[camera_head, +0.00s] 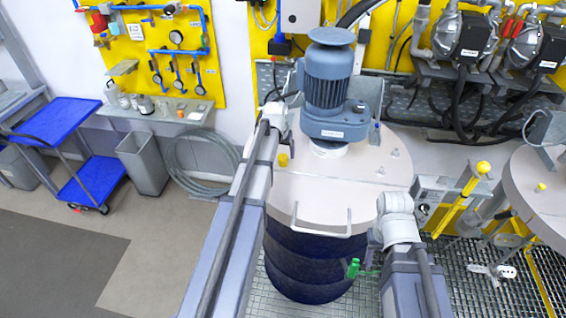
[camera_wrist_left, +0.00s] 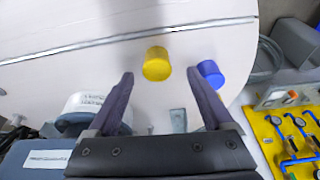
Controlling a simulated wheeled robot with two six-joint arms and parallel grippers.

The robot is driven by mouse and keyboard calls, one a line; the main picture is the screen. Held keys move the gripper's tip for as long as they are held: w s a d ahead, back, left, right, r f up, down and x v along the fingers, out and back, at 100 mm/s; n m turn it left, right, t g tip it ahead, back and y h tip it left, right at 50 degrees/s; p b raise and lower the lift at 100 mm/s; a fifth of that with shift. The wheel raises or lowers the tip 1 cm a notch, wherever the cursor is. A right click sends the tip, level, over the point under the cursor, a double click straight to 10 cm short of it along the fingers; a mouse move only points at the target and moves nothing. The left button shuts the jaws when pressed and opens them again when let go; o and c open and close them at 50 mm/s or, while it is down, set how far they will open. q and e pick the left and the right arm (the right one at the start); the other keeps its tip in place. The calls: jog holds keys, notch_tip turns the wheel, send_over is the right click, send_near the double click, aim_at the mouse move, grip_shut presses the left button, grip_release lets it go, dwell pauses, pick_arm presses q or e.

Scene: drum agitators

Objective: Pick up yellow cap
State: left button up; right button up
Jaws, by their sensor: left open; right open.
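The yellow cap (camera_head: 283,160) stands on the pale lid of the dark blue drum (camera_head: 308,262), left of the motor. In the left wrist view the yellow cap (camera_wrist_left: 157,64) shows just beyond and between the fingertips, with no finger seen touching it. My left gripper (camera_wrist_left: 160,76) is open and empty over the lid; in the head view it is near the motor's left side (camera_head: 287,140). A blue cap (camera_wrist_left: 209,73) sits right of the yellow one, by the right fingertip. My right gripper (camera_head: 373,245) is open at the drum's right front, its fingers small and partly hidden.
The blue-grey agitator motor (camera_head: 328,92) rises from the lid. A U-shaped handle (camera_head: 321,233) is at the lid's front. A green-handled part (camera_head: 353,268) is by the drum's right side. A second drum lid (camera_head: 545,195) stands at right. Open floor (camera_head: 130,235) lies left.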

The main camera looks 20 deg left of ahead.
aim_at(283, 157)
pick_arm(q)
jog(key=b+x, duration=0.3)
jog(key=x, duration=0.1)
jog(key=shift+d, duration=0.15)
jog(key=shift+c, duration=0.2)
grip_shut()
dwell(0.4)
